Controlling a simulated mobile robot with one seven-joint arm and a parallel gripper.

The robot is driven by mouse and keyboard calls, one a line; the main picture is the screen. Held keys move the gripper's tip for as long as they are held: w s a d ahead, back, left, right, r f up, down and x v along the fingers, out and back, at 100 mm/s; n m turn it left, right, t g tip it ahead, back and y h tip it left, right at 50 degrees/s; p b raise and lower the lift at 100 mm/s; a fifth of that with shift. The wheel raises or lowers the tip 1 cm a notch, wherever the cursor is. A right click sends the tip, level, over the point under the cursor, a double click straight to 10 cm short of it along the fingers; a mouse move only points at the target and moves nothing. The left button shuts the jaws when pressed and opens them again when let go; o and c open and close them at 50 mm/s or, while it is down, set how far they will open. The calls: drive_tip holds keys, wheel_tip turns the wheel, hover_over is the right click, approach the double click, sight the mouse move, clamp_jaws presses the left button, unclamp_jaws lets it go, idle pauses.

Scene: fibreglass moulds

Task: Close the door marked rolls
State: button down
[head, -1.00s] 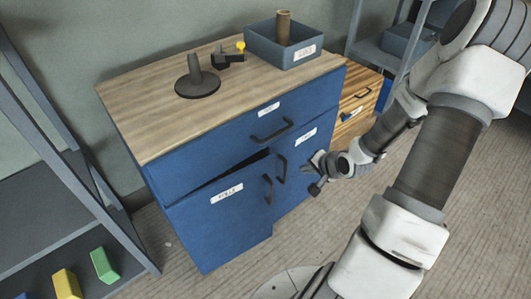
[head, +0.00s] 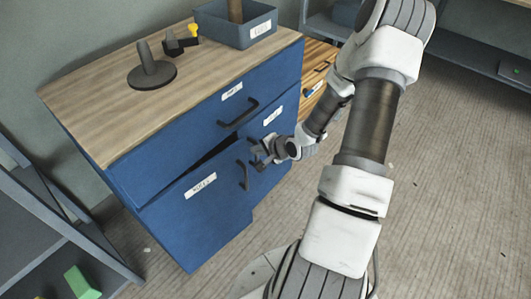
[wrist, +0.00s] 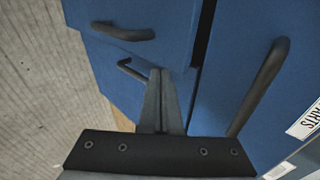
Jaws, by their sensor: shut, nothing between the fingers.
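The blue door (head: 200,222) at the lower left of the cabinet has a white label that seems to read rolls. It stands slightly ajar, with a dark gap along its top edge. Its dark handle (head: 243,175) is on its right side; it also shows at the upper left of the wrist view (wrist: 123,32). My gripper (head: 257,152) is shut and empty, just right of that handle, in front of the neighbouring door. In the wrist view the closed fingertips (wrist: 160,75) point at the cabinet front, close to the door's edge. Whether they touch it I cannot tell.
A drawer with a handle (head: 238,112) runs above the doors. The right-hand door (head: 283,107) has its own handle (wrist: 131,70), partly hidden by my gripper in the head view. The wooden top (head: 110,105) bears a dark stand and a grey bin (head: 235,32). Floor is clear at right.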

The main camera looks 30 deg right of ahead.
sight(241, 139)
drive_tip(key=shift+w+a+r, duration=0.1)
drive_tip(key=shift+w+a, duration=0.1)
drive_tip(key=shift+w, duration=0.65)
drive_tip(key=shift+w+a+r, duration=0.1)
drive_tip(key=shift+w+a, duration=0.1)
drive_tip(key=shift+w, duration=0.65)
drive_tip(key=shift+w, duration=0.25)
drive_tip(key=shift+w+a, duration=0.15)
drive_tip(key=shift+w, duration=0.45)
drive_tip(key=shift+w+a, duration=0.15)
drive_tip(key=shift+w, duration=0.45)
drive_tip(key=shift+s, duration=0.15)
